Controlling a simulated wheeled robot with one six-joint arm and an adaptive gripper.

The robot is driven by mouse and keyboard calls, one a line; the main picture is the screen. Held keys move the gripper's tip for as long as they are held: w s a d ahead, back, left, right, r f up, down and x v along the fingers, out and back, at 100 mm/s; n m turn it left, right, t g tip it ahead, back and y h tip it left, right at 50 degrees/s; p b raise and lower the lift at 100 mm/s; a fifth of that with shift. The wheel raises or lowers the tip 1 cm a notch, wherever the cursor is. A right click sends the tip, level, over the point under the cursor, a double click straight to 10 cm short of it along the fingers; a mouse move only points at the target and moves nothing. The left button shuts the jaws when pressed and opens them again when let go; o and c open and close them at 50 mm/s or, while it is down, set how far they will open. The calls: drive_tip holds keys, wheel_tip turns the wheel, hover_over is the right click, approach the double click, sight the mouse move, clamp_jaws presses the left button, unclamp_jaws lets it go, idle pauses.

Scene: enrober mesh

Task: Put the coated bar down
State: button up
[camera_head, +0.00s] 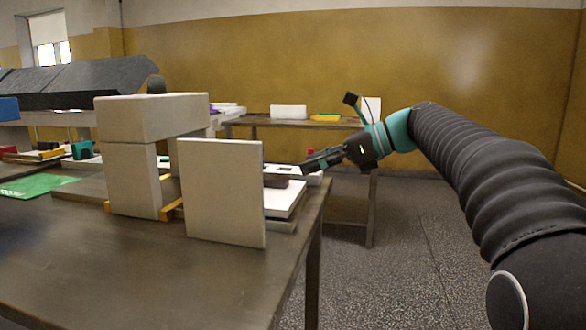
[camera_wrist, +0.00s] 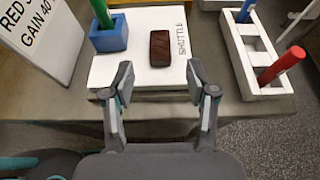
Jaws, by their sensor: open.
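The coated bar (camera_wrist: 160,48), a dark brown block, lies on a white board marked SHUTTLE (camera_wrist: 118,70) in the wrist view. My gripper (camera_wrist: 160,80) is open, with its two fingers apart and nothing between them. The bar lies just beyond the fingertips, roughly centred on the gap, and I see no contact. In the head view my gripper (camera_head: 312,164) is over the right end of the near table, and a dark bar (camera_head: 276,181) shows on the white board (camera_head: 284,203) below and left of it.
A blue block with a green peg (camera_wrist: 108,38) stands on the board's left side. A white rack (camera_wrist: 240,50) with blue and red pegs stands right of the board. A lettered sign (camera_wrist: 48,35) is at left. In the head view an upright pale panel (camera_head: 222,195) stands left of the board.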

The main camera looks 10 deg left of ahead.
drive_tip(key=shift+v, duration=1.6)
drive_tip(key=shift+s, duration=0.1)
drive_tip(key=s+d+f+n+t+h, duration=0.1)
drive_tip(key=s+d+f+n+h, duration=0.3)
drive_tip(key=s+f, duration=0.5)
drive_tip(key=s+d+f+n+t+h, duration=0.1)
drive_tip(key=s+d+f+n+h, duration=0.4)
drive_tip(key=s+f+n, duration=0.4)
drive_tip(key=s+d+f+n+t+h, duration=0.1)
drive_tip(key=s+d+f+n+h, duration=0.3)
drive_tip(key=s+f, duration=0.7)
drive_tip(key=d+n, duration=0.2)
drive_tip(key=shift+s+d+n+t, duration=0.3)
drive_tip(key=shift+d+t, duration=0.1)
